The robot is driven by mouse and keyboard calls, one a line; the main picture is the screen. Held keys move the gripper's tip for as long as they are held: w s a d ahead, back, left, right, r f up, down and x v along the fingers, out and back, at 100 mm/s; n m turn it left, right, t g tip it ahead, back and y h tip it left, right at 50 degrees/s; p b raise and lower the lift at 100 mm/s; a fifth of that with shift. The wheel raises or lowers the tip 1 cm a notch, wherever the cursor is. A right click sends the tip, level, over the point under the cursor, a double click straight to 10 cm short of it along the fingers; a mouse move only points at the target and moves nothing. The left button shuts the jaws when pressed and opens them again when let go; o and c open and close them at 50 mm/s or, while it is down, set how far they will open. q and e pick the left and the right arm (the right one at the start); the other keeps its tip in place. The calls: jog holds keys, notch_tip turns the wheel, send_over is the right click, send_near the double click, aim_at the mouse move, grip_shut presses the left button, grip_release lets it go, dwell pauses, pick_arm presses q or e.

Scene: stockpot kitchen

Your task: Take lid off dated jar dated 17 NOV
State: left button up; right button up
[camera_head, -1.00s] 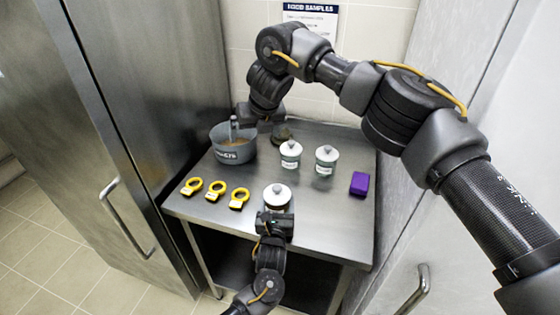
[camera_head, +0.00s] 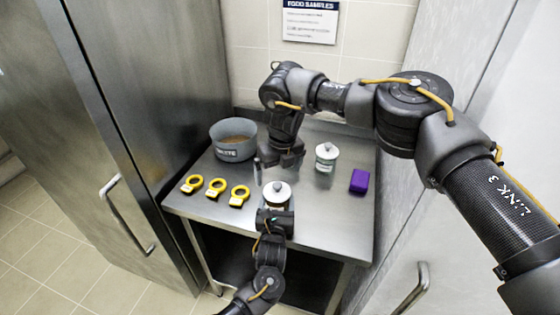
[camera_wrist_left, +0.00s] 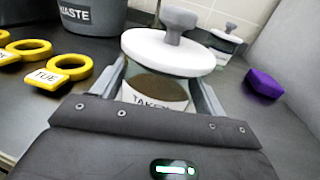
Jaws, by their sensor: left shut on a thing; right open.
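My left gripper (camera_head: 275,218) is shut on a glass jar (camera_wrist_left: 155,88) at the table's front edge. The jar is upright, with dark contents and a label starting "TAKE"; no date is readable. Its white lid (camera_head: 277,193) with a grey knob is seated on top, and the lid also fills the middle of the left wrist view (camera_wrist_left: 160,55). My right gripper (camera_head: 276,166) is open and empty, just behind and above this lid, apart from it. A second lidded jar (camera_head: 326,160) stands behind to the right. Another jar is hidden behind my right gripper.
A grey waste tub (camera_head: 233,152) with brown contents stands at the back left. Several yellow ring tags (camera_head: 216,187) lie at the front left, one reading "TUE". A purple block (camera_head: 359,181) lies at the right. Steel cabinets flank the table.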

aim_at(277, 185)
pick_arm(q)
jog(key=shift+f, duration=0.15)
pick_arm(e)
jog(key=f, duration=0.4)
jog(key=w+f, duration=0.1)
jog(key=f, duration=0.2)
jog(key=shift+a+f, duration=0.1)
jog(key=shift+a, duration=0.2)
jog(key=c, duration=1.1)
jog(key=shift+r, duration=0.25)
jog(key=shift+r, duration=0.9)
jog(key=shift+r, duration=0.1)
jog(key=shift+r, duration=1.9)
pick_arm(q)
jog(key=o, duration=1.5)
jog(key=shift+c, duration=0.2)
